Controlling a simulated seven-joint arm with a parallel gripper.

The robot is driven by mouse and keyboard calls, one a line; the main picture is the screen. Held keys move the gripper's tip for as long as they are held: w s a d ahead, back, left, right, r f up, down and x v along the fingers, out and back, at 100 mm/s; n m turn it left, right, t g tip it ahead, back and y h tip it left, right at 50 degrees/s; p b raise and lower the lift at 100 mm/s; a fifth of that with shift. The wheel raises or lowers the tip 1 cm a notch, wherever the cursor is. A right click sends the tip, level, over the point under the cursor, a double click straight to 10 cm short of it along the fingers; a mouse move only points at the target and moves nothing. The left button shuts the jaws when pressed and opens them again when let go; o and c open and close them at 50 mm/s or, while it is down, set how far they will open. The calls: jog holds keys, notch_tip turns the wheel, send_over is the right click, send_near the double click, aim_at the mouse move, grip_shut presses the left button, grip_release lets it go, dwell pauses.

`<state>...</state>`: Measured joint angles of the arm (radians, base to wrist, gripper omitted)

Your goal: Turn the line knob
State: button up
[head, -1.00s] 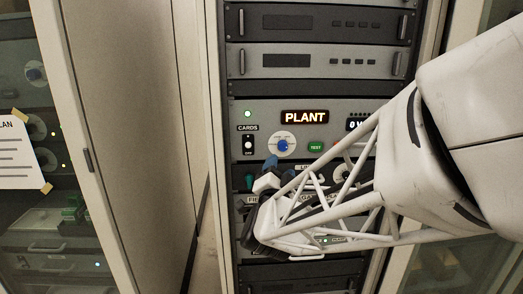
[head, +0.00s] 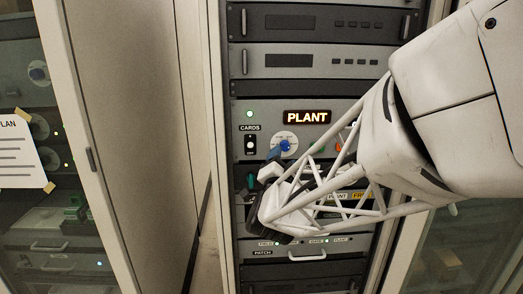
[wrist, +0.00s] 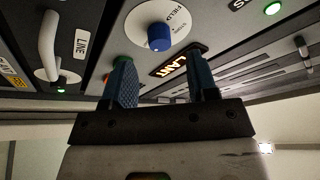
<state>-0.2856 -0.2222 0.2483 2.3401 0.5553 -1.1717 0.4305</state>
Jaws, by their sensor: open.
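A blue knob (head: 285,145) sits on a round white dial below and left of the lit PLANT sign. In the wrist view the blue knob (wrist: 159,38) shows larger, its dial marked FIELD and STORE. A LINE label (wrist: 82,43) lies at the wrist view's left beside a pale handle; I cannot tell which control it names. My gripper (head: 273,154) is just below and left of the blue knob in the head view, apart from it. In the wrist view my gripper (wrist: 160,65) has two blue fingers spread wide, empty, with the knob beyond the gap between them.
The lit PLANT sign (wrist: 180,61) is behind the right finger in the wrist view. A CARDS switch (head: 250,145) is left of the dial. A glass-door cabinet (head: 90,160) stands at the left. My arm covers the panel's right part.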

aim_at(286, 148)
jog(key=shift+x, duration=2.15)
jog(key=c, duration=0.9)
